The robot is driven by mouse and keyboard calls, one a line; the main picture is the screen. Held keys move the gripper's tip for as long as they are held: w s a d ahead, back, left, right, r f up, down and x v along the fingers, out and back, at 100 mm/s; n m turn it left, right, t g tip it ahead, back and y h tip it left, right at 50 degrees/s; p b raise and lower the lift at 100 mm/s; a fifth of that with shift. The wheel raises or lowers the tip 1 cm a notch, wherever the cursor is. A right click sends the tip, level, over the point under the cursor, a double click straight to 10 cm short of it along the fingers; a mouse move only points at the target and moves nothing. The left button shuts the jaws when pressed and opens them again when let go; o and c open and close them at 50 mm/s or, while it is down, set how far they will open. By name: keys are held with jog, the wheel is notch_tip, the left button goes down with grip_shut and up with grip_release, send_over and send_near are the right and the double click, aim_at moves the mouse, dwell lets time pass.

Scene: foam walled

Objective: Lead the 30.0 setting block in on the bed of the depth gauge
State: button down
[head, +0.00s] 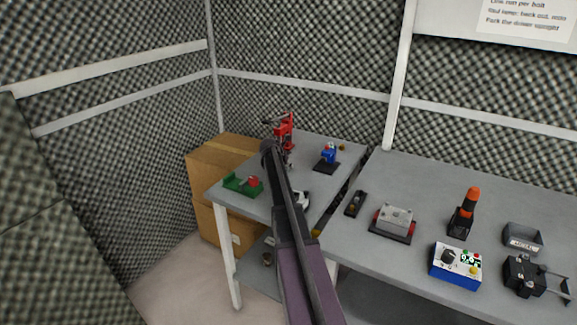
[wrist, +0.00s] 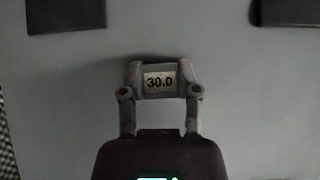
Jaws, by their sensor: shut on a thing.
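The setting block (wrist: 160,83), a small grey block marked 30.0, sits between the fingertips of my gripper (wrist: 160,76) in the wrist view. The gripper is shut on it, with the label facing the camera. Below them is plain grey table top. In the head view my arm reaches over the left table, and it hides the gripper's tip and the block. A red upright device (head: 285,128) stands by the arm's far end, and a blue device on a dark base (head: 328,157) is to its right. I cannot tell which of them is the depth gauge.
A green fixture (head: 240,185) is at the left table's (head: 222,196) front left. A small white-and-black item (head: 302,199) is beside my arm. The right table (head: 375,252) bears a grey block on a stand (head: 396,220), a blue-white control box (head: 456,265) and an orange-topped tool (head: 466,208).

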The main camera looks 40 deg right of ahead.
jog(key=shift+r, duration=0.2)
notch_tip(320, 180, up, 3)
jog(key=p, duration=0.3)
jog(key=shift+s+a+r+p, duration=0.15)
jog(key=shift+r+p, duration=0.2)
jog(key=shift+p, duration=0.2)
jog(key=s+a, duration=0.3)
jog(key=a, duration=0.1)
jog(key=s+a, duration=0.3)
jog(key=a, duration=0.1)
jog(key=s+a+r+p, duration=0.1)
jog(key=s+a, duration=0.2)
jog(key=a, duration=0.1)
jog(key=shift+s+a, duration=0.2)
jog(key=shift+r+p, duration=0.55)
notch_tip(320, 180, up, 22)
jog(key=p, duration=2.2)
jog(key=shift+s+r, duration=0.15)
jog(key=shift+r, duration=0.05)
